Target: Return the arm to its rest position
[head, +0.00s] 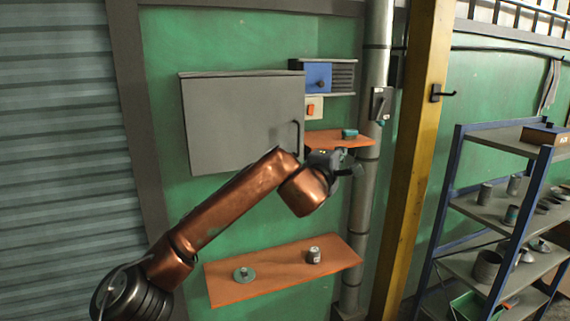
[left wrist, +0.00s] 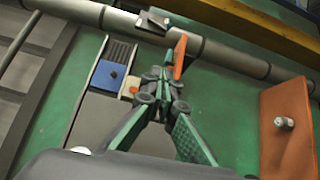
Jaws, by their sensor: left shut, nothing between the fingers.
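My left arm, copper coloured, reaches up from the lower left in the head view. Its dark gripper (head: 350,168) is shut and empty, to the right of the grey cabinet (head: 240,120) and just below the small upper orange shelf (head: 335,141). In the left wrist view the gripper's fingers (left wrist: 164,76) come together with nothing between them. That view also shows the upper shelf's orange edge (left wrist: 180,55) beyond the fingertips. My right gripper is in neither view.
A lower orange shelf (head: 285,274) holds a grey can (head: 314,255) and a round disc-like part (head: 244,274). A vertical pipe (head: 371,120) and a yellow column (head: 415,150) stand right of the gripper. A blue-framed rack (head: 530,215) stands farther right.

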